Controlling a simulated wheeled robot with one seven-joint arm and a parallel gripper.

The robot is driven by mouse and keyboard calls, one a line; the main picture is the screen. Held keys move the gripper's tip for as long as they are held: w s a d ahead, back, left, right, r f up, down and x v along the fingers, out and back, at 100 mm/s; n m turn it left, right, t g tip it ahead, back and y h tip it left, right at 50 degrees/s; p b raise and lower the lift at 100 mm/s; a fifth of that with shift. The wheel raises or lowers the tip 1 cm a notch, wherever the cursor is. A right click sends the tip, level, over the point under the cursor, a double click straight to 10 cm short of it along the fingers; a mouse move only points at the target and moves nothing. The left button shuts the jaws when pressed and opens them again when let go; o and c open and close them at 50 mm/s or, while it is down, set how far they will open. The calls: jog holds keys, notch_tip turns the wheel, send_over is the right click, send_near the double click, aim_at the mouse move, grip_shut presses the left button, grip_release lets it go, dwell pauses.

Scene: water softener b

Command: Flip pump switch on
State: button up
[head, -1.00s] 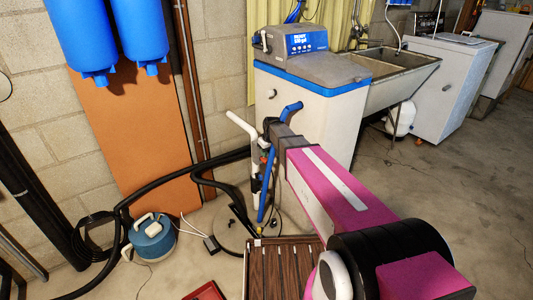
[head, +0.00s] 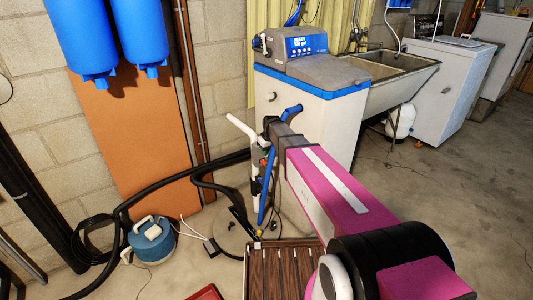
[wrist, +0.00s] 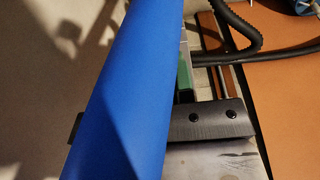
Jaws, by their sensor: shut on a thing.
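A blue pipe (head: 265,195) stands at a slant in front of the water softener. In the wrist view the blue pipe (wrist: 130,90) fills the middle, close to the camera. My gripper (head: 270,127) is at the pipe's upper part and appears shut on it; in the wrist view a dark finger (wrist: 205,119) shows to the right of the pipe. The fingertip contact is hidden behind the pipe. A teal pump (head: 152,240) with a white handle sits on the floor at left. I cannot make out a pump switch on it.
The water softener (head: 310,110) stands behind my gripper, and a white pipe (head: 240,126) is close on its left. Black hoses (head: 190,172) run along the wall. A brown slatted surface (head: 283,268) is below my arm. The floor at right (head: 455,210) is clear.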

jog(key=shift+r, duration=0.1)
jog(key=shift+w+a+r, duration=0.1)
jog(key=shift+w+r, duration=0.05)
jog(key=shift+r, duration=0.15)
grip_shut()
jog(key=shift+o, duration=1.8)
grip_release()
